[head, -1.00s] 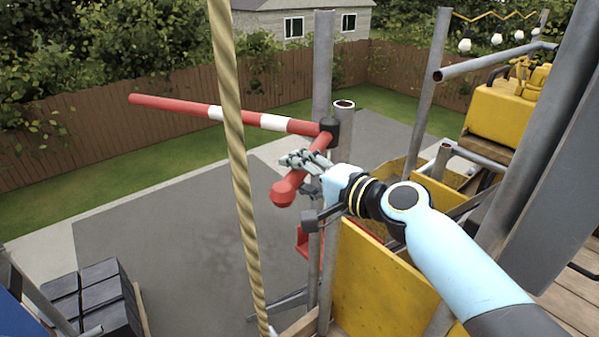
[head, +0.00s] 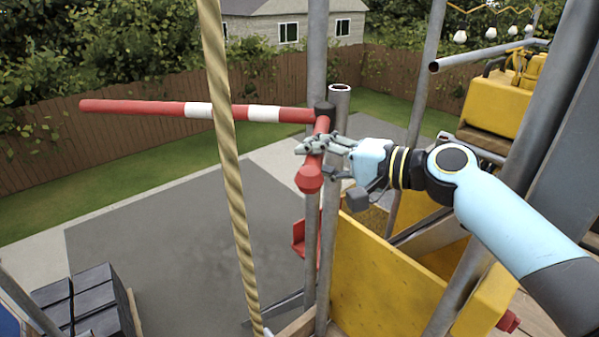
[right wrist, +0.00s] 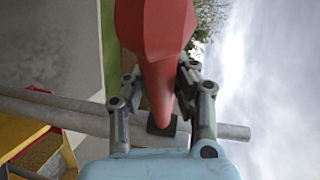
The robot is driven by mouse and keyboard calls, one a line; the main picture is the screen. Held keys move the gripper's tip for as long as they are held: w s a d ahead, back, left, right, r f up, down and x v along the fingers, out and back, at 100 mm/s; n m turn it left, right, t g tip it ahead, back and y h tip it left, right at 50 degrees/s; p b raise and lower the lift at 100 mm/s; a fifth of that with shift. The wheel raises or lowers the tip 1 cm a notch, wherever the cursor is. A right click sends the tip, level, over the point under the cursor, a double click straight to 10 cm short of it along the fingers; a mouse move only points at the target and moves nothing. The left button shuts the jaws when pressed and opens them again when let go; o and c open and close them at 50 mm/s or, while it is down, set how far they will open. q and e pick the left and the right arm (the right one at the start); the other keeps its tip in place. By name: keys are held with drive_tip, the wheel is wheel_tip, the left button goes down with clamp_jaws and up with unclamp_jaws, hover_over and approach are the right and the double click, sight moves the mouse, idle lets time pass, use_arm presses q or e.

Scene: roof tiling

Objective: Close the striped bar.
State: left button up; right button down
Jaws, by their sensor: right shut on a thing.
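The striped bar (head: 263,114), red with white bands, reaches out to the left from a dark pivot on an upright grey post (head: 317,60). It stands out roughly level over the yard. A short red handle (head: 309,178) with a thick knob end sticks out from the pivot toward me. My right gripper (head: 312,146) is shut on this handle, between the knob and the pivot. In the right wrist view the red handle (right wrist: 158,45) lies between the two fingers, with the grey post behind it. My left gripper is not in view.
A rope (head: 228,160) hangs in front of the bar. Yellow panels (head: 375,270) stand below my right arm. A red bracket (head: 298,238) sits lower on the post. Dark stacked blocks (head: 85,305) are at the lower left. A second grey pipe (head: 339,110) stands right of the post.

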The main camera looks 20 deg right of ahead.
drive_tip(key=shift+s+d+f+n+g+y+b, duration=0.1)
drive_tip(key=shift+s+d+n+g+y+b, duration=0.2)
drive_tip(key=shift+d, duration=0.2)
drive_tip(key=c, duration=1)
unclamp_jaws()
